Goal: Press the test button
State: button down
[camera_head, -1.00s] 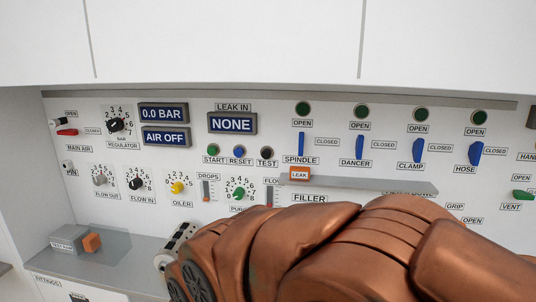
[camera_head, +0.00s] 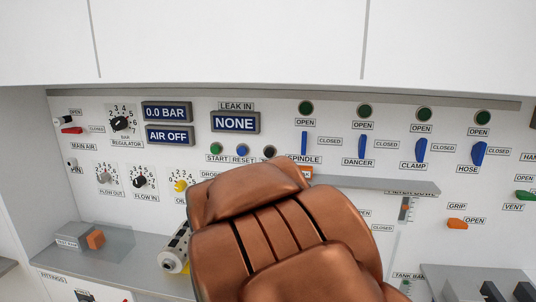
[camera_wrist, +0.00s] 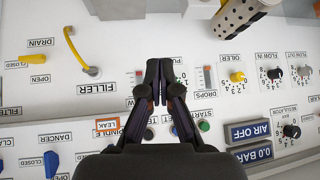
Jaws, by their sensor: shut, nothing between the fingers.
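The test button (camera_head: 270,152) is a small dark round button on the white panel, right of the blue reset button (camera_head: 242,151) and the green start button (camera_head: 216,149). My copper arm rises just below it and covers its label. In the wrist view the panel appears upside down. My gripper (camera_wrist: 158,82) is shut there with nothing between its fingers, its tips near the filler and drops slider area. The gripper is hidden behind my arm in the head view.
An orange leak tag (camera_head: 306,172) and a grey ledge (camera_head: 375,184) stick out right of the button. A row of blue levers, such as the spindle lever (camera_head: 304,143), lies further right. Display boxes (camera_head: 235,123) sit above.

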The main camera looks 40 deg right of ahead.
aim_at(269, 152)
jog(key=w+d+r+m+t, duration=0.2)
jog(key=w+d+r+t, duration=0.3)
jog(key=d+r+t, duration=0.1)
jog(key=w+d+r+m+t+y+p, duration=0.1)
jog(key=w+d+r+t, duration=0.4)
jog(key=d, duration=0.6)
jog(key=shift+r+m+t+y, duration=0.3)
jog(key=shift+r+m+t, duration=0.25)
jog(key=shift+t, duration=0.85)
jog(key=shift+w+d, duration=0.1)
jog(key=shift+w, duration=0.05)
jog(key=w+d+p, duration=0.1)
jog(key=w+d, duration=0.4)
jog(key=d, duration=0.2)
jog(key=shift+d+p, duration=0.15)
jog(key=shift+p, duration=0.15)
jog(key=shift+w+d, duration=0.1)
